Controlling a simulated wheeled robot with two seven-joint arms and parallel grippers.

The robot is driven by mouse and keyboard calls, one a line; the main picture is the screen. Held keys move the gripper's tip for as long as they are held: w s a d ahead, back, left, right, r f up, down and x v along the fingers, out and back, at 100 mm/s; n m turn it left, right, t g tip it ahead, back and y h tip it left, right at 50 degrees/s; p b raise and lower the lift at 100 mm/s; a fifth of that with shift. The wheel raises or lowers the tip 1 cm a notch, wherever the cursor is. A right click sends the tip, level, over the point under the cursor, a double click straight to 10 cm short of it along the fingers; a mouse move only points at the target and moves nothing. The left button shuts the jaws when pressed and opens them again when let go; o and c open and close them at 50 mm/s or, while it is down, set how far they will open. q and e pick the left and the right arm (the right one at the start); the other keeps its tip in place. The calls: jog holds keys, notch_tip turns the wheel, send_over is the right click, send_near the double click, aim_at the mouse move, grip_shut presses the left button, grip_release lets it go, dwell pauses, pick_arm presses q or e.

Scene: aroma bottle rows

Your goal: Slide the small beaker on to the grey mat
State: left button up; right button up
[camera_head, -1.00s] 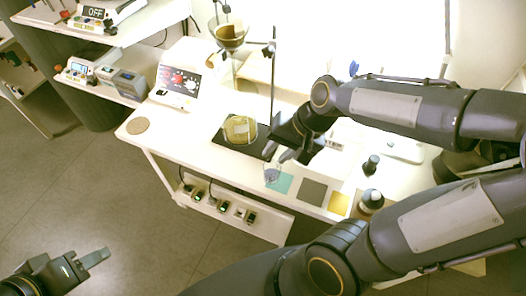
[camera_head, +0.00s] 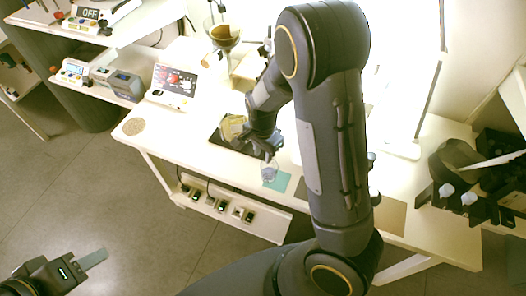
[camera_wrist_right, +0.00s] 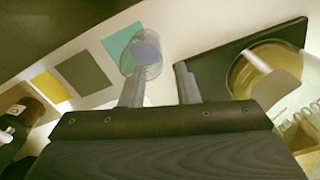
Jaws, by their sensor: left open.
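The small clear beaker (camera_head: 269,173), with bluish contents, stands upright at the edge of the teal mat (camera_head: 282,184). It also shows in the right wrist view (camera_wrist_right: 147,52), just beyond the left-hand fingertip. I cannot tell whether a finger touches the beaker. My left gripper (camera_head: 92,260) is open, low over the floor, away from the table.
A round yellowish vessel on a dark plate (camera_wrist_right: 302,33) is on the other side of my right gripper. A control box (camera_head: 174,85) and stand are farther back.

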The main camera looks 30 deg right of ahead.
aim_at(263, 166)
jog(key=shift+f, duration=0.1)
jog(key=shift+f, duration=3.85)
jog(key=shift+c, duration=0.3)
grip_shut()
